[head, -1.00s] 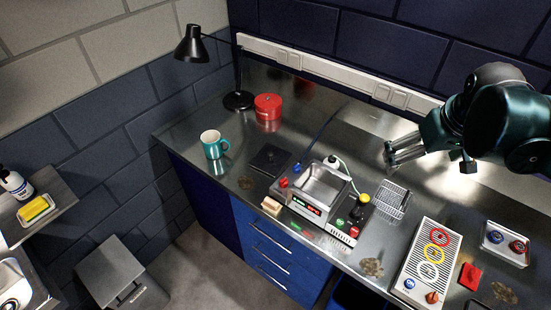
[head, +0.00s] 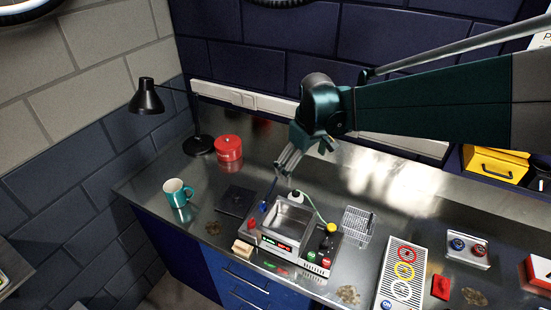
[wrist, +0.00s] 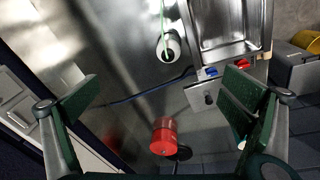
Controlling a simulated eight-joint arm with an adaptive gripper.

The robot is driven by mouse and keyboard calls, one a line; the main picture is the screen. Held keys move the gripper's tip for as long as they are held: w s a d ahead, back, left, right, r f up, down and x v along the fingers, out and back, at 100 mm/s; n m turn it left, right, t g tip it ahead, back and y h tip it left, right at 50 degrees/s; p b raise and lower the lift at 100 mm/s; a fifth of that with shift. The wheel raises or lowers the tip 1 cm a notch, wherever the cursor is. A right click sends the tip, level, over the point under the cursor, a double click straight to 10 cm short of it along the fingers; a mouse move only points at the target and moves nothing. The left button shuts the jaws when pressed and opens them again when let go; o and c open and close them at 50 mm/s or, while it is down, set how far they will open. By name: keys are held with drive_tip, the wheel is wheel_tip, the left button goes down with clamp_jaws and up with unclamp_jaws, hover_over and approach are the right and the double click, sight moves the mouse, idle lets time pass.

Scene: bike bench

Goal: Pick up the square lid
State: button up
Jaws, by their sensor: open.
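The square lid (head: 236,200) is a dark flat plate with a small knob, lying on the metal bench left of the steel bath. It also shows in the wrist view (wrist: 201,97), partly beside the right finger. My gripper (head: 287,164) is open and empty, above the bench behind the bath, up and to the right of the lid and apart from it. In the wrist view my gripper's fingers (wrist: 168,98) are spread wide with nothing between them close up.
The steel bath (head: 288,218) with its control panel stands right of the lid. A white bottle (head: 297,197) is behind it. A teal mug (head: 178,193), a red tin (head: 228,148) and a black lamp (head: 147,100) stand left and behind. A sponge (head: 242,248) lies in front.

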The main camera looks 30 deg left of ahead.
drive_tip(key=s+a+f+n+p, duration=0.1)
drive_tip(key=a+f, duration=0.2)
drive_tip(key=a, duration=0.4)
drive_tip(key=s+a+f+n, duration=0.1)
drive_tip(key=a+f+n, duration=0.15)
drive_tip(key=a, duration=0.35)
drive_tip(key=n+g+h+p, duration=0.1)
drive_tip(key=n+g+p, duration=0.1)
hover_over(236, 195)
wheel_tip(236, 195, down, 8)
drive_tip(key=shift+b, duration=0.3)
drive_tip(key=shift+f, duration=0.1)
drive_tip(key=shift+f, duration=1.2)
drive_tip(key=shift+a+f+p, duration=0.1)
drive_tip(key=shift+f+p, duration=0.25)
drive_tip(key=shift+f, duration=2.25)
